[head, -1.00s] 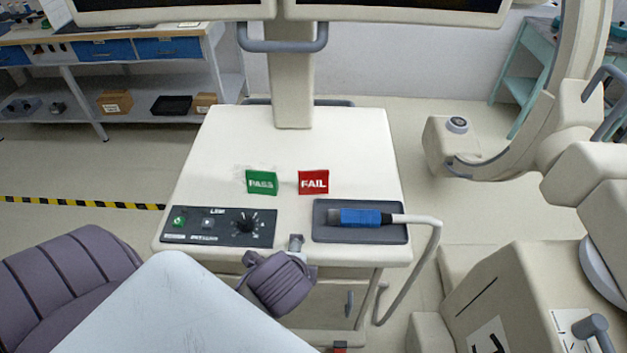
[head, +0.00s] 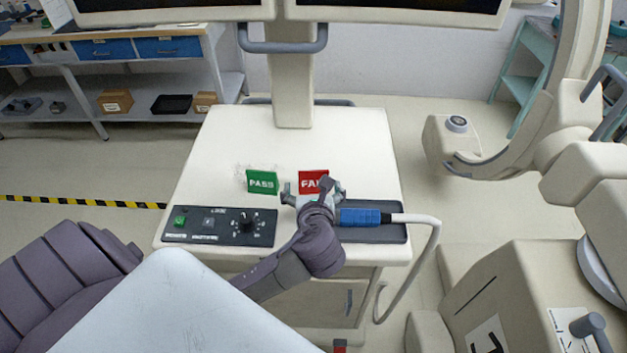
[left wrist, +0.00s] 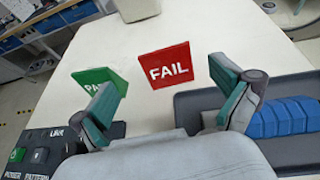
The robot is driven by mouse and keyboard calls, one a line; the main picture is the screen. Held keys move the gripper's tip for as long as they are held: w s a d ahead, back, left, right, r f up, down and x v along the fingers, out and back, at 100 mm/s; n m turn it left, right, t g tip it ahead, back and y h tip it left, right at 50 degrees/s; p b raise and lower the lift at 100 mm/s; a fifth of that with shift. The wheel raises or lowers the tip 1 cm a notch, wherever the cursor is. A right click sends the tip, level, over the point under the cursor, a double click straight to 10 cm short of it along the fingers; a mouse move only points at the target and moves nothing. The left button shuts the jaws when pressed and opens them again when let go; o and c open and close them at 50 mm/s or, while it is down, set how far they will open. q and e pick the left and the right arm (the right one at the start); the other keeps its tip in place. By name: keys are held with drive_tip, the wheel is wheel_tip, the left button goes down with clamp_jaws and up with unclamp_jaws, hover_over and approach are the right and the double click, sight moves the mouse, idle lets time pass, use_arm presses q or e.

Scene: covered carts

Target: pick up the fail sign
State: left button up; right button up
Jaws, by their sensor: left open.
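The red fail sign (head: 312,180) stands upright on the white cart top, its lower right part hidden behind my left gripper in the head view. My left gripper (head: 313,188) is open and empty, just in front of the sign. In the left wrist view the fail sign (left wrist: 165,66) shows whole, ahead of and between the two spread fingers (left wrist: 167,82), apart from them. The green pass sign (head: 262,182) stands to the left of it. In the left wrist view the pass sign (left wrist: 100,84) is partly hidden by the left finger. My right gripper is not in view.
A control panel (head: 190,228) with a knob lies at the cart's front left. A dark tray (head: 385,234) with a blue-handled cabled probe (head: 360,217) is at the front right. The monitor post (head: 293,85) rises behind. The cart top (head: 240,135) behind the signs is clear.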

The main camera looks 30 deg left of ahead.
sight(314, 174)
use_arm(q)
drive_tip(key=x, duration=0.2)
drive_tip(key=shift+w+a+f, duration=0.15)
drive_tip(key=shift+w+a, duration=0.05)
drive_tip(key=shift+w, duration=0.1)
drive_tip(key=p+x, duration=0.1)
drive_tip(key=x, duration=0.3)
drive_tip(key=shift+w+d+p, duration=0.2)
drive_tip(key=shift+w+p, duration=0.05)
drive_tip(key=shift+p, duration=0.05)
drive_tip(key=shift+w+a+f, duration=0.25)
drive_tip(key=shift+w, duration=0.1)
drive_tip(key=c, duration=0.8)
